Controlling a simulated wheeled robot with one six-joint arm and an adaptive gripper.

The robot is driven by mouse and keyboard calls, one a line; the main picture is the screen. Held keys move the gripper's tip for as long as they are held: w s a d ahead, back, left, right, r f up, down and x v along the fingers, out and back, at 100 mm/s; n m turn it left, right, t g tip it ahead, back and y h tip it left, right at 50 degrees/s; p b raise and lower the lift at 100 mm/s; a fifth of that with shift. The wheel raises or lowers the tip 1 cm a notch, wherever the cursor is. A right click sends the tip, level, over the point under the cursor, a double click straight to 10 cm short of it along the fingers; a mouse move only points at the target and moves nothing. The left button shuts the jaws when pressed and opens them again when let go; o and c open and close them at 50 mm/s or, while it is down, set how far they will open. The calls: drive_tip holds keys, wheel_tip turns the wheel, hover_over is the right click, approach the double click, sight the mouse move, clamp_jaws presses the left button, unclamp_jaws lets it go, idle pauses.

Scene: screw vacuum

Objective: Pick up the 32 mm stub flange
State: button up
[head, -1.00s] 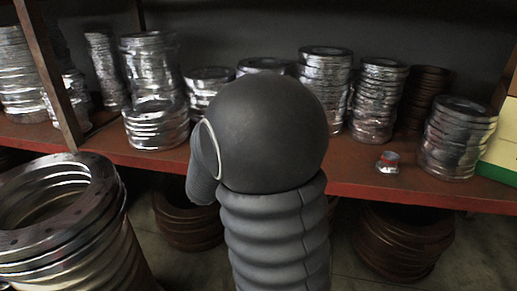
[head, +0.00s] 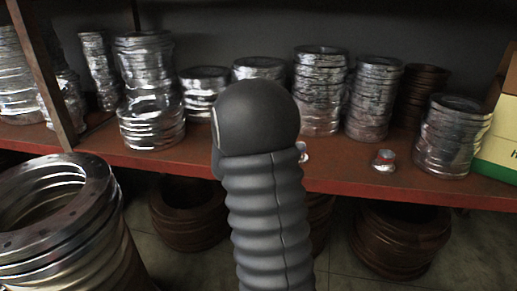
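A small silver piece with a red part on top (head: 384,160) stands on the red shelf, near its front edge at the right. A second small silver piece (head: 303,151) peeks out just right of my arm on the same shelf, mostly hidden behind the arm. I cannot tell from this view which of them is the 32 mm stub flange. My dark ribbed arm rises through the middle of the view and ends in a rounded black joint. My gripper does not show; the arm hides whatever is behind it.
Tall stacks of silver rings line the red shelf (head: 350,182), with a right-hand stack (head: 452,135) beside the small red-topped piece. A box (head: 500,140) stands at the right edge. A large ring stack (head: 60,220) is at the front left. Brown rings lie below the shelf.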

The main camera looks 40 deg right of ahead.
drive_tip(key=shift+w+d, duration=0.15)
drive_tip(key=shift+d, duration=0.05)
clamp_jaws()
drive_tip(key=shift+r, duration=0.1)
